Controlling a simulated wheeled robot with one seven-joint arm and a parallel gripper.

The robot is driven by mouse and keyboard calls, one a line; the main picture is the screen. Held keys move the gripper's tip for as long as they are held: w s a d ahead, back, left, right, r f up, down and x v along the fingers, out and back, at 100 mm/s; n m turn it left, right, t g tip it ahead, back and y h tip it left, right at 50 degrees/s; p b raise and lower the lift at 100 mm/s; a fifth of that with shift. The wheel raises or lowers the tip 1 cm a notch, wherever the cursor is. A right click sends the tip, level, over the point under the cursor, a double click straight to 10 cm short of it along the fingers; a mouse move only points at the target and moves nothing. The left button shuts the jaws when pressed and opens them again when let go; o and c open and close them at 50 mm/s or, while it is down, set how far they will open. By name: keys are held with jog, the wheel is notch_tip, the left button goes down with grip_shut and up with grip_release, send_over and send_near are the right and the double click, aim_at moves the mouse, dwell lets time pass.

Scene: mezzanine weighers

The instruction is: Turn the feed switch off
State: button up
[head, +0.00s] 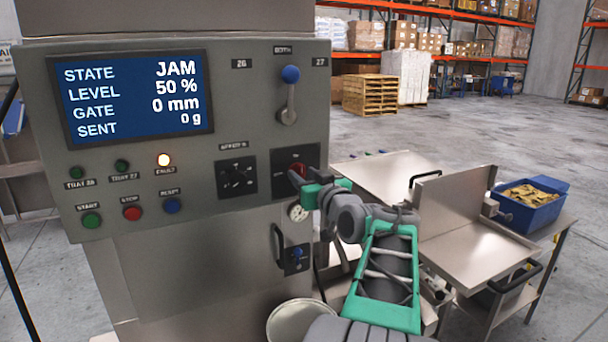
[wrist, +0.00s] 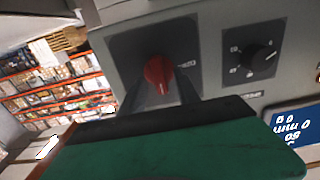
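The red rotary switch (head: 298,168) sits on a dark square plate at the lower right of the grey control panel (head: 225,135). Most of it is hidden behind my gripper in the head view. In the wrist view the red knob (wrist: 158,76) shows clearly on its dark plate; its label is too blurred to read. My gripper (head: 298,180) is at the switch, and in the wrist view its two dark fingers (wrist: 160,92) stand on either side of the knob. They look open, with small gaps to the knob; contact cannot be told.
A black dial (head: 237,178) is left of the switch. A blue-knobbed lever (head: 289,95) is above. The screen (head: 135,97) reads JAM, with the fault lamp (head: 164,160) lit. A steel weighing table (head: 480,250) and blue bin (head: 530,207) stand at right.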

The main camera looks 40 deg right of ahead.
grip_shut()
dwell(0.4)
jog(key=shift+f+b, duration=0.15)
jog(key=shift+b, duration=0.5)
jog(key=shift+a+f+n+b, duration=0.1)
jog(key=shift+a+n+b, duration=0.05)
jog(key=shift+n+b, duration=5.15)
jog(key=shift+a+f+n+b, duration=0.15)
jog(key=shift+n+b, duration=3.45)
jog(key=shift+b, duration=3.35)
jog(key=shift+r, duration=0.1)
